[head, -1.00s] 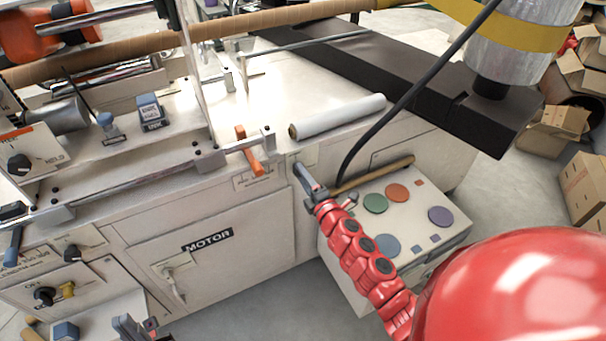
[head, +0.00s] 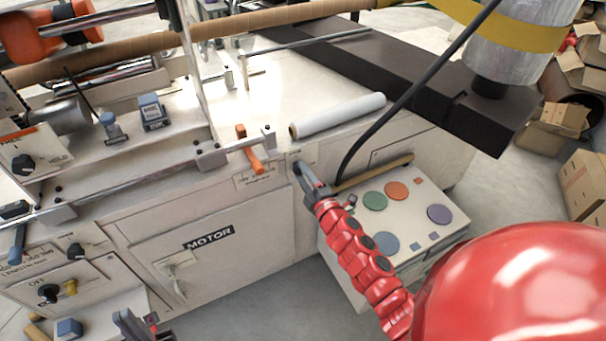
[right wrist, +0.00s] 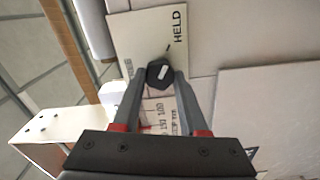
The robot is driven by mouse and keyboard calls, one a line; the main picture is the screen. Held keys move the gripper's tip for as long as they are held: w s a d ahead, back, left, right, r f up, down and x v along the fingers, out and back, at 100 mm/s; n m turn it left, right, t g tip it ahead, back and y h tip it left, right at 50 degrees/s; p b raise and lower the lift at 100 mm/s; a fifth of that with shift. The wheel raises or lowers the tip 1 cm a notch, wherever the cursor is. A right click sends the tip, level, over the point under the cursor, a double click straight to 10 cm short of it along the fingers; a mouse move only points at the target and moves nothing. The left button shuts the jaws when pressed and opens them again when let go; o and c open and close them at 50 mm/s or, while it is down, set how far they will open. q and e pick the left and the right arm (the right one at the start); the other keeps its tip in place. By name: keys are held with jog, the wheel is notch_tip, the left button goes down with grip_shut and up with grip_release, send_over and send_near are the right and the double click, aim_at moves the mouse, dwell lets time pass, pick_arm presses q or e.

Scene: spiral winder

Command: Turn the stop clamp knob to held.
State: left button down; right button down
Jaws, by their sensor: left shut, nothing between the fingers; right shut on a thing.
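The stop clamp knob (right wrist: 160,73) is black with a white pointer mark and sits on a pale label plate (right wrist: 148,32) in the right wrist view. The word HELD is on the plate's right part; another word at its left edge is partly hidden. My right gripper (right wrist: 160,80) is shut on the knob, one finger on each side. In the head view my right gripper (head: 301,170) reaches the machine's front face beside the white roll and hides most of the knob. My left gripper (head: 126,318) is shut and empty at the bottom left, clear of the knob.
A black cable (head: 385,118) hangs close to the right gripper. A white box with coloured discs (head: 405,215) stands under my right forearm. An orange-handled lever (head: 249,150) juts out left of the gripper, and a white roll (head: 340,115) lies above.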

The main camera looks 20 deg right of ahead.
jog(key=shift+c, duration=2.2)
grip_release()
jog(key=s, duration=1.7)
jog(key=shift+s+d, duration=0.25)
jog(key=shift+d, duration=0.05)
